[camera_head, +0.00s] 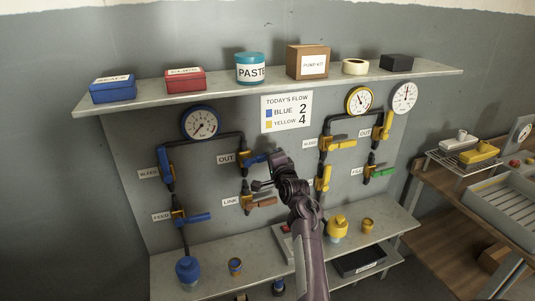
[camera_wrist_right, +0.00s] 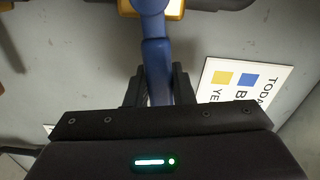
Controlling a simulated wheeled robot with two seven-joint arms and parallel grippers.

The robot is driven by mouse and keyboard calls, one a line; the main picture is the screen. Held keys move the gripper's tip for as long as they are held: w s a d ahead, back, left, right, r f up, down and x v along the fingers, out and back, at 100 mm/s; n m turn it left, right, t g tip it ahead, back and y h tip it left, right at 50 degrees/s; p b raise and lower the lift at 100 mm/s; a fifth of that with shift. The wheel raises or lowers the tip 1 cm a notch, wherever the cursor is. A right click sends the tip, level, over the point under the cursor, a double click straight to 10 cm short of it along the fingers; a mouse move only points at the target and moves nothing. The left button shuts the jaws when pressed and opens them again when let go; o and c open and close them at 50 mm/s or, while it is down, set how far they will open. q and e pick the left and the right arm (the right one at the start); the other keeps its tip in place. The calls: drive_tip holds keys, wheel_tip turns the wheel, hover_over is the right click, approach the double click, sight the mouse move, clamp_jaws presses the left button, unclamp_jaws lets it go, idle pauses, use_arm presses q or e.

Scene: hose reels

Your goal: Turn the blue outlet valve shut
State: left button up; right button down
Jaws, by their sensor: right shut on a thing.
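The blue outlet valve's lever (camera_head: 255,160) is beside the OUT label on the panel and points right, about level. Its yellow body (camera_head: 244,160) sits on the dark pipe under the blue-ringed gauge. My right gripper (camera_head: 271,160) is at the lever's free end, with my arm coming up from below. In the right wrist view, the blue lever (camera_wrist_right: 156,55) runs between the two dark fingers (camera_wrist_right: 158,88), which are shut on it. The lever's tip is hidden by the gripper. My left gripper is not in view.
A flow sign (camera_head: 287,112) is just above and right of the gripper. The brown LINK lever (camera_head: 262,202) is below. Yellow valve levers (camera_head: 322,183) stand close on the right. A shelf (camera_head: 280,81) with boxes and tins juts out above.

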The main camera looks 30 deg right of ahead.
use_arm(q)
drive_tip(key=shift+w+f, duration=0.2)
use_arm(e)
drive_tip(key=shift+f+m, duration=0.75)
drive_tip(key=shift+m, duration=0.25)
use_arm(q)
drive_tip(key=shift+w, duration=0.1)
use_arm(e)
drive_tip(key=c, duration=1.2)
unclamp_jaws()
drive_tip(key=shift+d, duration=0.1)
drive_tip(key=shift+c, duration=0.2)
drive_tip(key=shift+s, duration=0.1)
use_arm(q)
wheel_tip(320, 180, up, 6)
drive_tip(key=p, duration=0.5)
drive_tip(key=shift+p, duration=0.35)
use_arm(e)
drive_tip(key=v, duration=0.7)
drive_tip(key=shift+s, duration=0.35)
